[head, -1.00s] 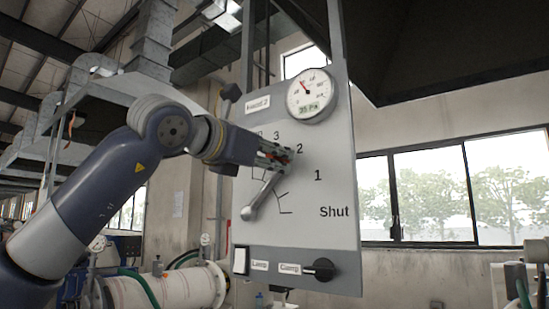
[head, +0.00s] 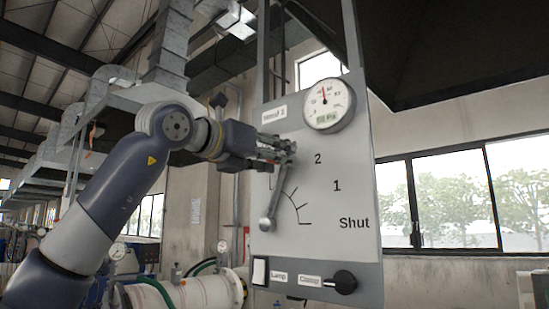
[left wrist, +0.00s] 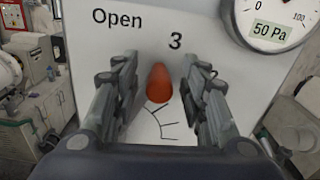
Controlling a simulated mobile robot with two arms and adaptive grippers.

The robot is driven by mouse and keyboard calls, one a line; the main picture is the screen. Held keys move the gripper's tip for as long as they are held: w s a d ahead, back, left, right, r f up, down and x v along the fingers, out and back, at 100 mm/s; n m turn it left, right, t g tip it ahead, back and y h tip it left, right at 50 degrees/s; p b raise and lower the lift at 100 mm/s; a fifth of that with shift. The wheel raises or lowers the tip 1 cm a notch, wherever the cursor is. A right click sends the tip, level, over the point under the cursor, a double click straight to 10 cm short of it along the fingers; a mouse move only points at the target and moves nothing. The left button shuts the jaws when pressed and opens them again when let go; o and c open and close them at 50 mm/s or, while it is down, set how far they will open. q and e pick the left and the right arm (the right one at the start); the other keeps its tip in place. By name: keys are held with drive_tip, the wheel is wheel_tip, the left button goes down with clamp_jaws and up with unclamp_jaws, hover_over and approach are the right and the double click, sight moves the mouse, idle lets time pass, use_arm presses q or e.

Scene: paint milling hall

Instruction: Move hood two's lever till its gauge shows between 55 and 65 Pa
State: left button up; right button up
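The hood 2 panel (head: 345,245) stands ahead of me. Its lever (head: 277,190) points up and slightly right from its pivot; the red end knob (left wrist: 159,83) sits just below the 3 mark in the left wrist view. My left gripper (head: 285,150) is at the lever's upper end. In the left wrist view its fingers (left wrist: 160,75) stand apart on both sides of the knob, with a visible gap each side. The round gauge (head: 328,104) reads 50 Pa on its display, clearer in the left wrist view (left wrist: 270,32). My right gripper is not in view.
Below the scale are a lamp switch (head: 260,270) and a black rotary knob (head: 341,282). The dark hood (head: 450,50) hangs above right. A white pipe (head: 185,293) runs at lower left, behind the arm. Windows (head: 450,195) are in the back wall.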

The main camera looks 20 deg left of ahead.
use_arm(q)
drive_tip(key=v, duration=1.2)
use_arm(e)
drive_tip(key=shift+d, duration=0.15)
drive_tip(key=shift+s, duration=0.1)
